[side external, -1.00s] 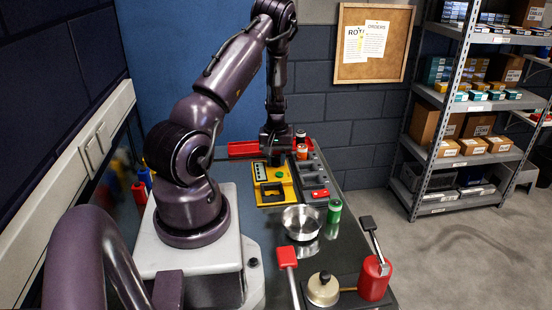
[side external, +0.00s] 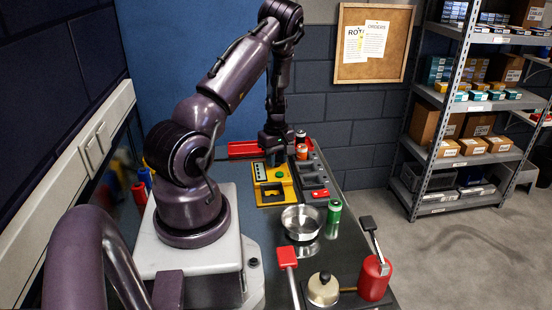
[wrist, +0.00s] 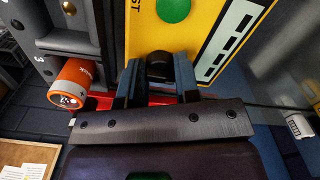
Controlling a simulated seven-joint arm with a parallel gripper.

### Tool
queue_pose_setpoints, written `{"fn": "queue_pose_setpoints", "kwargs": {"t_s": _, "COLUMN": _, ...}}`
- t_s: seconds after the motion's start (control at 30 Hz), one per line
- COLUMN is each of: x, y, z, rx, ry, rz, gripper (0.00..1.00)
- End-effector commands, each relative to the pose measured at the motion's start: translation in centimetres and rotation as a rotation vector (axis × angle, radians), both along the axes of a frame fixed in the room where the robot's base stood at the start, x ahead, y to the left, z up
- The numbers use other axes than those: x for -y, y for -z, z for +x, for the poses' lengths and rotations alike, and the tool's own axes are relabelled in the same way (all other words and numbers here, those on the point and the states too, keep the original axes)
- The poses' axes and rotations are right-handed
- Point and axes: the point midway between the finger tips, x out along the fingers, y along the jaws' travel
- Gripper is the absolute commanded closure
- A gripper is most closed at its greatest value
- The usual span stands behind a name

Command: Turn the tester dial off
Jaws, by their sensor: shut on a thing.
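The tester is a yellow box (side external: 263,194) on the bench, with a green round part and a pale strip of dark marks on its face. It fills the upper middle of the wrist view (wrist: 205,50). The tester dial is a black knob (wrist: 158,70) at the tester's edge. My gripper (wrist: 156,78) has one finger on each side of the dial and is shut on it. In the side view my gripper (side external: 277,160) is over the tester's far end and hides the dial. The dial's setting cannot be read.
A grey tray (side external: 314,180) and an orange cylinder (wrist: 75,84) stand right beside the tester in the side view. A red tray (side external: 240,149) lies behind. A metal bowl (side external: 301,222), a green can (side external: 334,211) and a red canister (side external: 374,279) stand nearer the camera.

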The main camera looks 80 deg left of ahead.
Motion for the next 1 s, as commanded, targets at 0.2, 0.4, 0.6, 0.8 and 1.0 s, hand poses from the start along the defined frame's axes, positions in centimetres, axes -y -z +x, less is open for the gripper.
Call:
{"fn": "queue_pose_setpoints", "kwargs": {"t_s": 0.2, "x": 0.0, "y": -0.1, "z": 0.0, "rx": 0.001, "ry": -0.005, "rz": 0.0, "gripper": 0.94}}
{"fn": "queue_pose_setpoints", "kwargs": {"t_s": 0.4, "x": -0.1, "y": -0.1, "z": 0.0, "rx": 0.001, "ry": -0.005, "rz": 0.0, "gripper": 0.66}}
{"fn": "queue_pose_setpoints", "kwargs": {"t_s": 0.6, "x": 0.0, "y": -0.1, "z": 0.0, "rx": 0.001, "ry": -0.004, "rz": 0.0, "gripper": 0.45}}
{"fn": "queue_pose_setpoints", "kwargs": {"t_s": 0.8, "x": 0.0, "y": -0.2, "z": 0.0, "rx": 0.001, "ry": -0.003, "rz": 0.001, "gripper": 0.45}}
{"fn": "queue_pose_setpoints", "kwargs": {"t_s": 1.0, "x": 0.0, "y": -2.8, "z": 0.1, "rx": 0.003, "ry": -0.002, "rz": 0.004, "gripper": 0.45}}
